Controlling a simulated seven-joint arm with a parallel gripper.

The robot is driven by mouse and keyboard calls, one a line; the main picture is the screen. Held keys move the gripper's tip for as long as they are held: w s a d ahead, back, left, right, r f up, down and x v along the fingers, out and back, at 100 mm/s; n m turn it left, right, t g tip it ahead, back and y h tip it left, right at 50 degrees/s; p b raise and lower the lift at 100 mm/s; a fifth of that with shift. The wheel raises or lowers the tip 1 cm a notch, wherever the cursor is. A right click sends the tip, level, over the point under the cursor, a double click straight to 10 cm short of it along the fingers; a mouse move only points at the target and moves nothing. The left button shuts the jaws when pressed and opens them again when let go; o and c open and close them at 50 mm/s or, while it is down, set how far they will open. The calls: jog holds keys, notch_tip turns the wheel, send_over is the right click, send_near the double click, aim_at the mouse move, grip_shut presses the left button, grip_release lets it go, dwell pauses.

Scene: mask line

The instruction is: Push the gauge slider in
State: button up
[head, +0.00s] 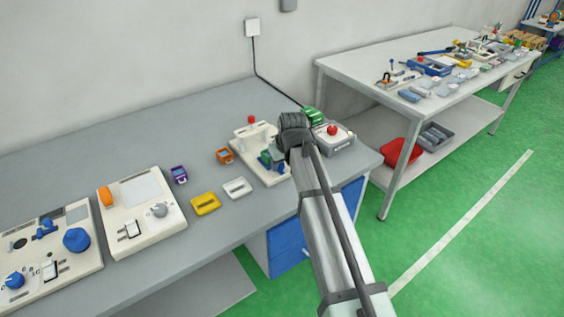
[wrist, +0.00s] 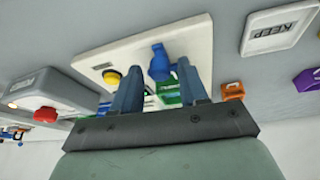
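A cream fixture plate (head: 243,146) lies near the bench's right end, and it fills the upper middle of the wrist view (wrist: 190,32). It carries a blue upright part (wrist: 159,62), a yellow round part (wrist: 112,77) and green pieces (wrist: 168,94). I cannot tell which of these is the gauge slider. My gripper (wrist: 158,84) is over the plate with its two blue-grey fingers apart. Green pieces show between and behind the fingers; contact is unclear. In the head view my arm covers the plate's right side.
A grey box with a red button (head: 333,130) stands right of the plate. An orange block (head: 224,156), a white tag (head: 237,188), a yellow tag (head: 205,204) and a purple block (head: 179,174) lie to the left. Two control panels stand further left.

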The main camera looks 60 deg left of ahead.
grip_shut()
dwell(0.3)
jog(key=a, duration=1.1)
jog(key=shift+a, duration=0.25)
jog(key=shift+r, duration=0.1)
jog(key=shift+o, duration=0.6)
grip_release()
jog(key=shift+d, duration=0.1)
jog(key=v, duration=1.3)
jog(key=shift+r, duration=0.3)
